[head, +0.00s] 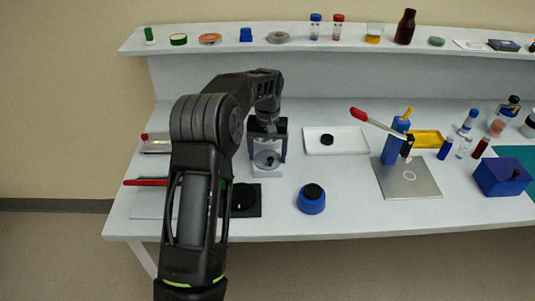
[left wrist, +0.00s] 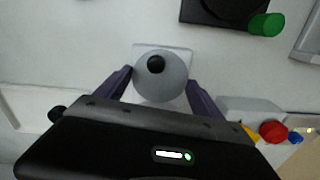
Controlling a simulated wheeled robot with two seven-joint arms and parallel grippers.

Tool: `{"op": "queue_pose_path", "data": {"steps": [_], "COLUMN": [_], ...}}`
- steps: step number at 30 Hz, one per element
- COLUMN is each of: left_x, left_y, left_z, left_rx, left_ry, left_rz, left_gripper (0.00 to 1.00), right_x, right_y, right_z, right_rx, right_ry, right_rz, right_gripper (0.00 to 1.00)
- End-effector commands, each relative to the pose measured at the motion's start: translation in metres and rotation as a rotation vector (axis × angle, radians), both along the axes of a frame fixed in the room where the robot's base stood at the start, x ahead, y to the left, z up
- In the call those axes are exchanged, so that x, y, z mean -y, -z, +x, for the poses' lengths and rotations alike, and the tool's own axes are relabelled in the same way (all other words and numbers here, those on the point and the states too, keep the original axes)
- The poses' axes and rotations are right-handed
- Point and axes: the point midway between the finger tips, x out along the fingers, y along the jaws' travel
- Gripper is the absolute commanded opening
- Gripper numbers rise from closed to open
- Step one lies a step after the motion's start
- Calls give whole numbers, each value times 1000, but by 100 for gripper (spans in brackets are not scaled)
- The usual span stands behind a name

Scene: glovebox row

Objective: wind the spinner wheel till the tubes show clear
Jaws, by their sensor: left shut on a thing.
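The spinner wheel (head: 267,160) is a pale grey disc on a light stand, left of the table's middle. In the left wrist view the wheel (left wrist: 161,86) is round and grey, with a black knob (left wrist: 156,64) near its far rim. My left gripper (head: 267,146) is at the wheel, with its dark fingers on both sides of the disc. The fingers also show in the left wrist view (left wrist: 160,77), shut on the wheel. Any tubes in the spinner are hidden or too small to tell. My right gripper is out of view.
A white tray (head: 352,143) with a black piece lies right of the spinner. A blue round pot (head: 311,200) stands in front to the right. A black square plate (head: 254,205) lies in front. A blue holder (head: 394,146) and several small capped tubes stand farther right.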

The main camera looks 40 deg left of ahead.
Motion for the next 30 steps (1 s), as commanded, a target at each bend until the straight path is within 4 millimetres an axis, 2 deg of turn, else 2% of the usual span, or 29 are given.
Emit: {"op": "queue_pose_path", "data": {"steps": [6,12,27,28,30], "left_x": [-1,0,-1,-1,-1], "left_y": [-1,-1,-1,-1,-1], "left_z": [1,1,1,1,1], "left_rx": [3,4,4,4,4], "left_ry": [150,229,257,257,257], "left_rz": [1,2,2,2,2], "left_gripper": [37,37,37,79,84], "right_x": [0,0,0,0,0], "right_y": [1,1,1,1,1], "right_z": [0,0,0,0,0], "right_rx": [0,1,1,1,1], "right_ry": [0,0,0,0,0], "right_rz": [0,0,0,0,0], "right_gripper": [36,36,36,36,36]}}
